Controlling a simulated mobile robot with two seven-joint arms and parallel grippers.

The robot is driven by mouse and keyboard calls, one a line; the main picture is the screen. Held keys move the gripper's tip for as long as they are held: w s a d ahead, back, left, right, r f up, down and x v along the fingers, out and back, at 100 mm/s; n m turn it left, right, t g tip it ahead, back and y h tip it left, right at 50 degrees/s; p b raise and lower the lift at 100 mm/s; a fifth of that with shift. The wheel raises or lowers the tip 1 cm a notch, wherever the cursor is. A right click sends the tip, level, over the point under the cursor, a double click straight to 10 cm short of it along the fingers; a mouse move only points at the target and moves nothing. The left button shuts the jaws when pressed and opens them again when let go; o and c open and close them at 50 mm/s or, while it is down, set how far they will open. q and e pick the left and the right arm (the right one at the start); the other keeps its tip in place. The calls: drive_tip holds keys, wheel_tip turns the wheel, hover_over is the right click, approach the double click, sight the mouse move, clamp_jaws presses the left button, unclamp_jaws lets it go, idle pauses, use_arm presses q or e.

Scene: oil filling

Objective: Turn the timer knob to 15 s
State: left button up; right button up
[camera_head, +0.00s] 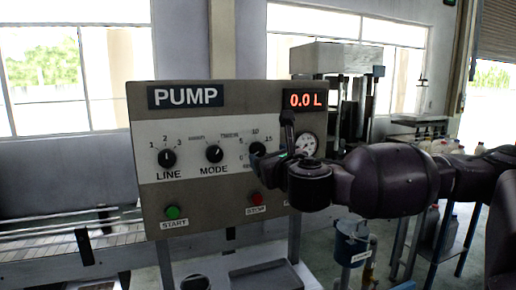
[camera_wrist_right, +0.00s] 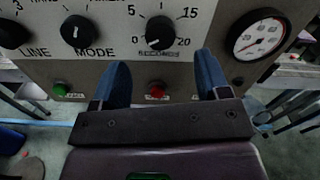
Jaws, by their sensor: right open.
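The grey pump panel (camera_head: 215,205) stands ahead with a timer knob (camera_head: 257,149) marked in seconds from 0 to 20. In the right wrist view, the black timer knob (camera_wrist_right: 160,32) sits just beyond the finger gap, its pale mark toward the lower left, near 0. My right gripper (camera_head: 288,140) is in front of the panel's right part, covering some of the dial in the head view. In the right wrist view, my right gripper (camera_wrist_right: 162,78) is open and empty, with its blue fingers apart below the knob on either side. My left gripper is not identifiable.
The LINE knob (camera_head: 167,158) and MODE knob (camera_head: 214,153) are to the left. A pressure gauge (camera_head: 306,144) is right of the timer. The green START button (camera_head: 172,212) and red stop button (camera_head: 255,198) lie below. The display (camera_head: 305,100) reads 0.0 L.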

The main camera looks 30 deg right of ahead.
sight(259, 150)
drive_tip(key=p+x, duration=0.1)
drive_tip(key=x, duration=0.6)
drive_tip(key=shift+w, duration=0.25)
drive_tip(key=shift+c, duration=0.3)
drive_tip(key=c, duration=0.9)
drive_tip(key=shift+o, duration=0.2)
